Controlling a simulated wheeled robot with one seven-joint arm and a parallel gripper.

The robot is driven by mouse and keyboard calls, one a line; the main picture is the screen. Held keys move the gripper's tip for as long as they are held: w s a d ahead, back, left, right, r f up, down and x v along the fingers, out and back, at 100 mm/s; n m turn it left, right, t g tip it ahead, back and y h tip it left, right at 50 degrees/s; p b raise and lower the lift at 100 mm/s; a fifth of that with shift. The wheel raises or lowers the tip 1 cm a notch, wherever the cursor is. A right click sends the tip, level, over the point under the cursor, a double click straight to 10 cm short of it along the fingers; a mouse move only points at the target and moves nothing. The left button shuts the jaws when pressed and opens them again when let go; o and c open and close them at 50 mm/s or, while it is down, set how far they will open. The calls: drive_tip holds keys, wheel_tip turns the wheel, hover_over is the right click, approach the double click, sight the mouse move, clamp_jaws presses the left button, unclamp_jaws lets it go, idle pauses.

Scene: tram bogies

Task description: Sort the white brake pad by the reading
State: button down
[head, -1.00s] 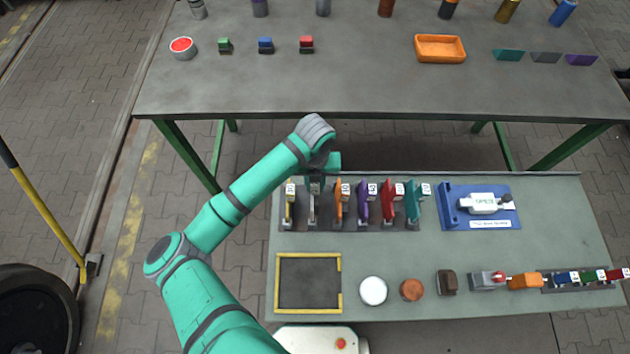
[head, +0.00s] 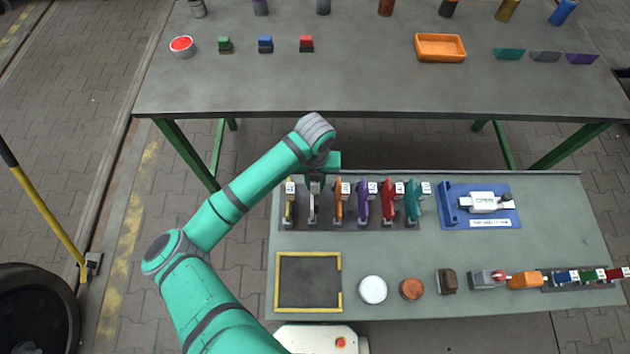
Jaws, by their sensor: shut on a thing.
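The white brake pad (head: 314,206) stands upright in a dark rack (head: 350,227), second from the left, between a yellow pad (head: 290,205) and an orange pad (head: 338,208). My gripper (head: 316,180) is at the top of the white pad, shut on it; the fingers are small and partly hidden by my wrist.
Purple (head: 363,205), red (head: 388,207) and teal (head: 413,208) pads fill the rack's right side. A yellow-edged dark tray (head: 278,285), a white disc (head: 373,290) and an orange-brown disc (head: 411,290) lie in front. Coloured blocks (head: 525,281) line the front right. A larger table (head: 350,95) stands behind.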

drive_tip(key=shift+f, duration=2.8)
idle(1.3)
idle(0.7)
drive_tip(key=c, duration=1.4)
unclamp_jaws()
drive_tip(key=shift+c, duration=0.2)
wheel_tip(320, 180, up, 11)
drive_tip(key=shift+f, duration=0.1)
